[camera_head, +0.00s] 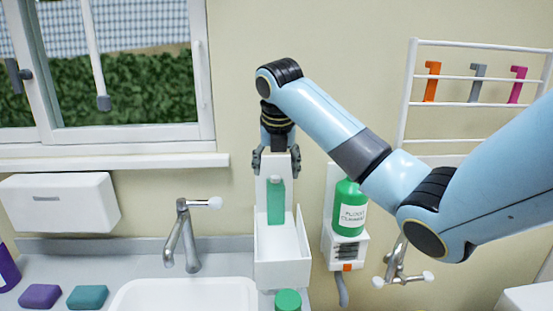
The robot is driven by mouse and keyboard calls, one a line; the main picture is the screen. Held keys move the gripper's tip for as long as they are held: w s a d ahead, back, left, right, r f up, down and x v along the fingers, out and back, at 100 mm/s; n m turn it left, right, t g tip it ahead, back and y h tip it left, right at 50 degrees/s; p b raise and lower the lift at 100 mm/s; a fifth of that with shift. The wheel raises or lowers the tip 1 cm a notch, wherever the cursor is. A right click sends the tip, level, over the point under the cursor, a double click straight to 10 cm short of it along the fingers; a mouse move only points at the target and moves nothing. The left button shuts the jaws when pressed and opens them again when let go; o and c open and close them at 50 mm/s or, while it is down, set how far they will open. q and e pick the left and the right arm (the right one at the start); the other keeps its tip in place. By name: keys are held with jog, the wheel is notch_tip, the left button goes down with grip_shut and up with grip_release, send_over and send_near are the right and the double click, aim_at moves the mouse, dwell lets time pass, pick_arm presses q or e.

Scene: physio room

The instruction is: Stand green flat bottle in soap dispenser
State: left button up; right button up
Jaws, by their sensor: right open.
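The green flat bottle (276,204) stands upright against the tall back plate of the white soap dispenser (284,270), which has an open box-shaped front. I cannot tell whether the bottle's base rests on the dispenser floor. My right gripper (277,165) is open just above the bottle, its fingers spread to either side of the back plate's top. The fingers appear apart from the bottle. My left gripper is not in view.
A second wall holder (345,248) with a labelled green bottle (349,210) hangs to the right. A rack (480,60) is at upper right.

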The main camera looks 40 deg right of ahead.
jog(key=shift+v, duration=2.05)
